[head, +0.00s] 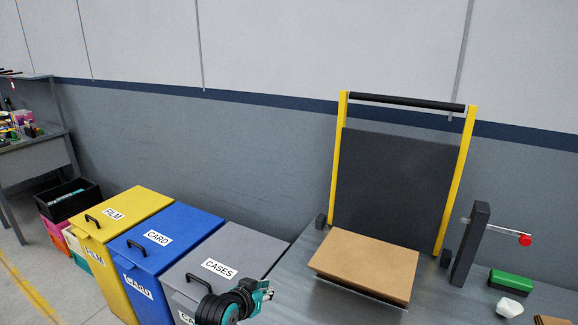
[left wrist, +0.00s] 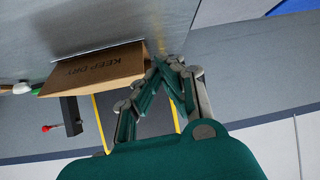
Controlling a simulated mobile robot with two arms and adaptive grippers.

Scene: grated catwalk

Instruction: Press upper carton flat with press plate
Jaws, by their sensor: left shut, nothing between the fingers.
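A brown carton (head: 368,262) lies on the grey bench at the foot of the press; I cannot tell whether another lies under it. The left wrist view shows its side (left wrist: 95,70) printed KEEP DRY. The dark press plate (head: 395,185) stands raised, leaning back between two yellow side bars (head: 463,170), with a black handle bar (head: 405,101) across the top. My left gripper (head: 266,290) is shut and empty, over the grey bin's right edge, left of the carton and apart from it. Its closed fingers (left wrist: 170,68) show in the left wrist view. My right gripper is out of view.
Yellow FILM (head: 140,203), blue CARD (head: 187,234) and grey CASES (head: 240,251) bins stand left of the bench. A dark post (head: 470,245) with a red-knobbed lever (head: 525,240) stands right of the press.

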